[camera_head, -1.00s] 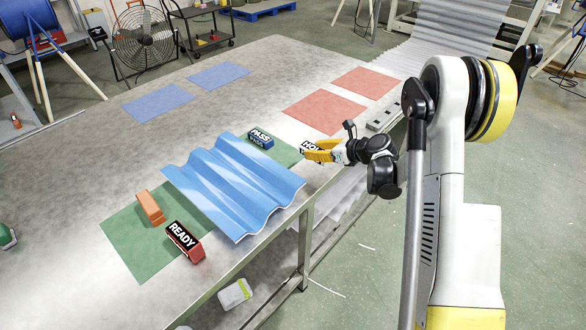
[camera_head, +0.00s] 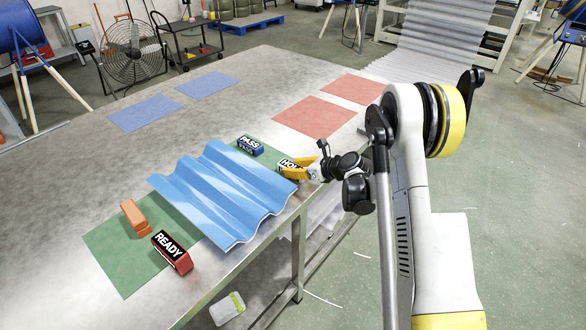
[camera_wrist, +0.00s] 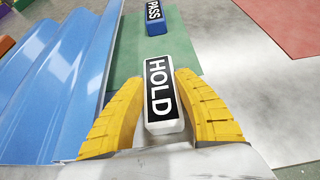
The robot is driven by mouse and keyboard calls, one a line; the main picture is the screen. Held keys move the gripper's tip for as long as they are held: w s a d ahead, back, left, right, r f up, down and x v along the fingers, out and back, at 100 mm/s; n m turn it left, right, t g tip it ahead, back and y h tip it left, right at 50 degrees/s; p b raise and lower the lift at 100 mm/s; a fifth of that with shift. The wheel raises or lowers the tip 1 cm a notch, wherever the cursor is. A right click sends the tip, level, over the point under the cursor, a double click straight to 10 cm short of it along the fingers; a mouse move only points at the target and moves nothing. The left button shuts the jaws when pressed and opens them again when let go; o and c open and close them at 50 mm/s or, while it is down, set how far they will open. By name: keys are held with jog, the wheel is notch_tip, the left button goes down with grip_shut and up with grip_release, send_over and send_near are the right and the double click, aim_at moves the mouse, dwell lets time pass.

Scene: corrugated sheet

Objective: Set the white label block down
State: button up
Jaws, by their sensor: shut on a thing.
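The white label block (camera_wrist: 161,97) has a black face reading HOLD and sits between the yellow fingers of my gripper (camera_wrist: 163,115) in the wrist view. In the head view my gripper (camera_head: 298,171) is shut on the block (camera_head: 287,162) at the near right edge of the table, just beyond the corner of the blue corrugated sheet (camera_head: 220,190). The block is over or on the green mat (camera_wrist: 180,55); I cannot tell whether its underside touches. The fingers hide part of the block in the head view.
A blue PASS block (camera_head: 250,146) stands close by on the green mat. A red READY block (camera_head: 172,252) and an orange block (camera_head: 134,218) are at the sheet's other end. Red mats (camera_head: 313,116) lie behind.

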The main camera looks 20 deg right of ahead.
jog(key=o, duration=1.1)
